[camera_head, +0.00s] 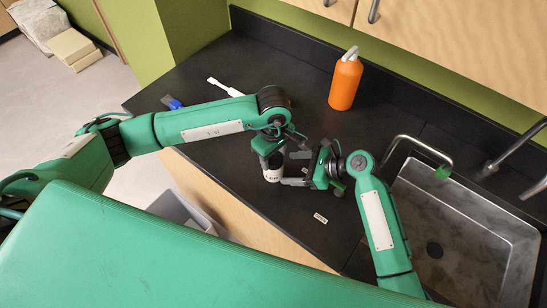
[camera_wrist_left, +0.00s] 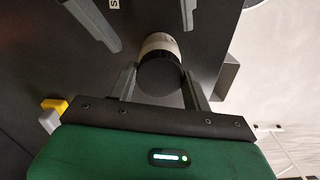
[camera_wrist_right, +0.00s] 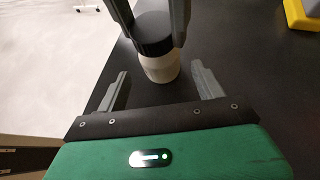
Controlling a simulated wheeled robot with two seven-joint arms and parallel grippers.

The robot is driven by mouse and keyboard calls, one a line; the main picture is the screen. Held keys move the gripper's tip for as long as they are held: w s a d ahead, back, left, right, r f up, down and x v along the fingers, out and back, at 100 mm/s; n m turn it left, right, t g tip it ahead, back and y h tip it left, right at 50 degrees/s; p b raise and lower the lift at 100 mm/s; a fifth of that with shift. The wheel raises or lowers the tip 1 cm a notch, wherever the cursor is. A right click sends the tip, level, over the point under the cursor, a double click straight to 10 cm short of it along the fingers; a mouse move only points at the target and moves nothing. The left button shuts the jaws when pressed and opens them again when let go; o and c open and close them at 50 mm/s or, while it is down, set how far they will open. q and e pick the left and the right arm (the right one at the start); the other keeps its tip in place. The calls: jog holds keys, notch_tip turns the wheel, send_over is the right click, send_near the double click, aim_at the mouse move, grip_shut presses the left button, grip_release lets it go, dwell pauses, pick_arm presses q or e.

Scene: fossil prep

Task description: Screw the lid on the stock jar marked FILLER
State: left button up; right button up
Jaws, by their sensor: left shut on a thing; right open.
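The stock jar (camera_head: 272,175) is pale and stands upright on the black counter; its label is too small to read. The black lid (camera_wrist_right: 152,33) sits on top of the jar (camera_wrist_right: 161,68) in the right wrist view. My left gripper (camera_head: 270,150) reaches down from above and is shut on the lid, which also shows in the left wrist view (camera_wrist_left: 160,76). My right gripper (camera_head: 292,168) is open, low at the jar's right side. Its fingers point at the jar, and a gap shows on both sides. Whether the lid is threaded tight cannot be told.
An orange bottle (camera_head: 345,82) stands at the back. A white brush-like tool (camera_head: 224,87) and a blue item (camera_head: 172,102) lie at the left. A small label (camera_head: 320,218) lies in front. A sink (camera_head: 455,240) with a tap (camera_head: 420,147) is at the right.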

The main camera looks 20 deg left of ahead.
aim_at(277, 168)
jog(key=shift+x, duration=3)
jog(key=c, duration=1.4)
jog(key=shift+c, duration=0.2)
